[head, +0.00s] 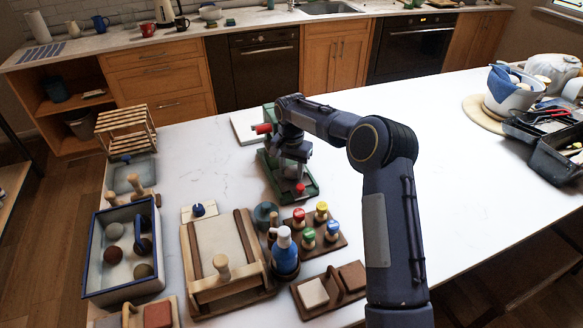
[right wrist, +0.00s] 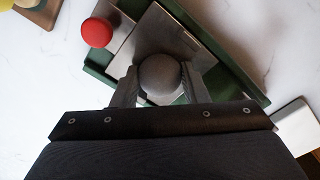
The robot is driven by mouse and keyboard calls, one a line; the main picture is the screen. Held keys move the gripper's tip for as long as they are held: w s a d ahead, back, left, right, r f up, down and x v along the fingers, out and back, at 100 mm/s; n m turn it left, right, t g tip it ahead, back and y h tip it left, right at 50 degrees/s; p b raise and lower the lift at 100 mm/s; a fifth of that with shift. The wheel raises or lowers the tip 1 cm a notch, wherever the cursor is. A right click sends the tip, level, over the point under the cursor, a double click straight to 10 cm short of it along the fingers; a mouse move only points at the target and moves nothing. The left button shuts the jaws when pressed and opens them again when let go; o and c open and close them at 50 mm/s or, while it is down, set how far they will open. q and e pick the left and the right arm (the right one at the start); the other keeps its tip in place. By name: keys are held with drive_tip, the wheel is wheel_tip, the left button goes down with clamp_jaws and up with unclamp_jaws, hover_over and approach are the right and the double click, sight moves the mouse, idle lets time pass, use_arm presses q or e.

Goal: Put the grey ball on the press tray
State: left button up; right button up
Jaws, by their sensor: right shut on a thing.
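My right gripper (right wrist: 160,82) is shut on the grey ball (right wrist: 160,72), which sits between its two fingers in the right wrist view. The ball is over or on the grey metal press tray (right wrist: 140,38); I cannot tell whether it touches. The tray lies on a green base (right wrist: 98,68) with a red knob (right wrist: 97,32) beside it. In the head view my right gripper (head: 297,158) is at the green press (head: 308,192), and the ball cannot be made out there. My left gripper is not in view.
A blue-rimmed box (head: 97,262) at the left holds several balls. A wooden board frame (head: 190,270), a blue bottle (head: 284,254) and a rack of coloured-top stamps (head: 333,243) stand in front of the press.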

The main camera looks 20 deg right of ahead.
drive_tip(key=shift+f, duration=0.1)
drive_tip(key=o, duration=1)
